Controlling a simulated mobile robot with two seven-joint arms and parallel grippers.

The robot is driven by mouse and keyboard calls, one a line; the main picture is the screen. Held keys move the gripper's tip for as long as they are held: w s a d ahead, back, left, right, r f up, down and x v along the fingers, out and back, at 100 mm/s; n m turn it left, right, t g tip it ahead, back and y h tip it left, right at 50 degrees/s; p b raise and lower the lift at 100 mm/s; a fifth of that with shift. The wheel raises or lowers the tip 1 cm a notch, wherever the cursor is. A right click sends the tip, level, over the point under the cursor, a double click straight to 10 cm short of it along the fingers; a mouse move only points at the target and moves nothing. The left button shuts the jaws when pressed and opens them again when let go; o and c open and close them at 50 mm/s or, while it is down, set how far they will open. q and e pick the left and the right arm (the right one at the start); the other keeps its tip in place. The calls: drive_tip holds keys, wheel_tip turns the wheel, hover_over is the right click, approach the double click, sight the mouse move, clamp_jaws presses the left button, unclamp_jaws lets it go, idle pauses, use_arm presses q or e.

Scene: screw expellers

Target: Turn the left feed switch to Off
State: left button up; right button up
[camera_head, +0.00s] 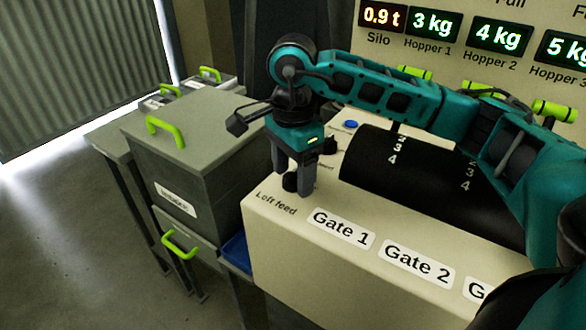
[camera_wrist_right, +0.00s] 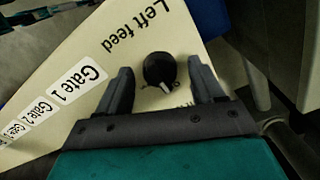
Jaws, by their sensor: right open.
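The left feed switch (camera_wrist_right: 157,68) is a round black knob with a white pointer mark, on the cream panel beside the words "Left feed". In the right wrist view its mark points down towards my gripper's palm; the small labels there are partly hidden and I cannot read them. In the head view the switch (camera_head: 290,182) is a dark shape between my fingers. My right gripper (camera_head: 293,185) points down over the panel corner. It is open, with one finger on each side of the knob (camera_wrist_right: 161,77) and visible gaps in the wrist view. My left gripper is out of view.
Gate labels (camera_head: 341,228) run along the panel's front edge. A black drum-like part (camera_head: 375,170) and a blue button (camera_head: 351,124) are behind and right of my gripper. Grey bins with green handles (camera_head: 165,130) stand at left. Hopper displays (camera_head: 432,23) are at the back.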

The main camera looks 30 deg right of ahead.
sight(293, 172)
wheel_tip(293, 172, up, 13)
drive_tip(key=p, duration=0.2)
idle(0.7)
